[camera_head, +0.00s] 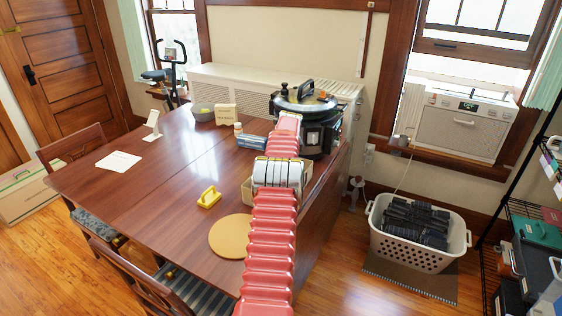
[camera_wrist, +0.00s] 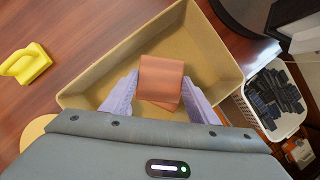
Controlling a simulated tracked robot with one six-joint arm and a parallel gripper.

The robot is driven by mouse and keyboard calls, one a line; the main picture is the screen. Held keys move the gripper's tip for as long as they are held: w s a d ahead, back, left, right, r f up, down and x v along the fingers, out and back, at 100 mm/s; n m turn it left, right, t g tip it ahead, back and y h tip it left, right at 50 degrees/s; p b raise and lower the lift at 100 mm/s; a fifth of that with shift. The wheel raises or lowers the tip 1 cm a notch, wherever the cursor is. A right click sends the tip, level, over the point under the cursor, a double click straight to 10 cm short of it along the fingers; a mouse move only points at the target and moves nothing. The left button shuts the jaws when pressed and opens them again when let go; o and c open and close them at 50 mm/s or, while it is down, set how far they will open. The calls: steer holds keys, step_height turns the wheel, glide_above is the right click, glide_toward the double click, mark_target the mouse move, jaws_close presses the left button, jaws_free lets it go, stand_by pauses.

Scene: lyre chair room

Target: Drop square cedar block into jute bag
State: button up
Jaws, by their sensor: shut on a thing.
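The square cedar block (camera_wrist: 161,78) is reddish brown and sits between the two pale lilac fingers of my gripper (camera_wrist: 160,88) in the wrist view. My gripper is shut on it. Beneath the block is the open tan jute bag (camera_wrist: 92,94), with its inside and far rim showing. The block is over the bag's opening; how high it is above the bottom I cannot tell. In the head view the bag (camera_head: 309,176) stands on the table, mostly hidden behind my red arm. The block and my gripper cannot be made out there.
The wooden table (camera_head: 150,180) holds a yellow-handled tool (camera_head: 209,197) and a round tan mat (camera_head: 231,236) left of the bag. A dark cooker (camera_head: 308,125) stands behind. A white basket (camera_head: 418,235) of dark items stands on the floor at right. The table's left part is mostly clear.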

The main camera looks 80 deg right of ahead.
steer(key=shift+f, duration=0.1)
steer(key=o, duration=1.1)
steer(key=v, duration=1.3)
steer(key=shift+s+r, duration=0.1)
steer(key=shift+r, duration=0.3)
stand_by(0.4)
